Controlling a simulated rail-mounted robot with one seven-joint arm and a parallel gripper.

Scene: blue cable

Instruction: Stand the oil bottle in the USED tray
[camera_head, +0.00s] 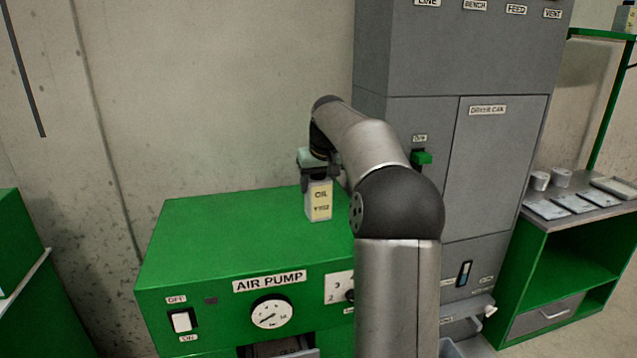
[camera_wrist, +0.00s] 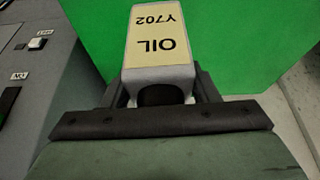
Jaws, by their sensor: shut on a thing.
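The oil bottle (camera_head: 319,201) is a pale grey bottle with a yellow label reading OIL Y702. It is upright at the green air pump's top; I cannot tell if its base touches the surface. My gripper (camera_head: 320,175) is shut on the bottle near its neck, from above. In the wrist view the bottle (camera_wrist: 160,48) sits between the dark fingers, with its black cap close to the palm. No tray with a readable USED label shows in either view.
The air pump (camera_head: 190,240) has a dial and switch in front. A tall grey cabinet (camera_head: 500,160) stands right behind my arm. A green bench (camera_head: 560,225) at far right carries cups, flat packets and a shallow tray (camera_head: 617,187). The pump's left top is clear.

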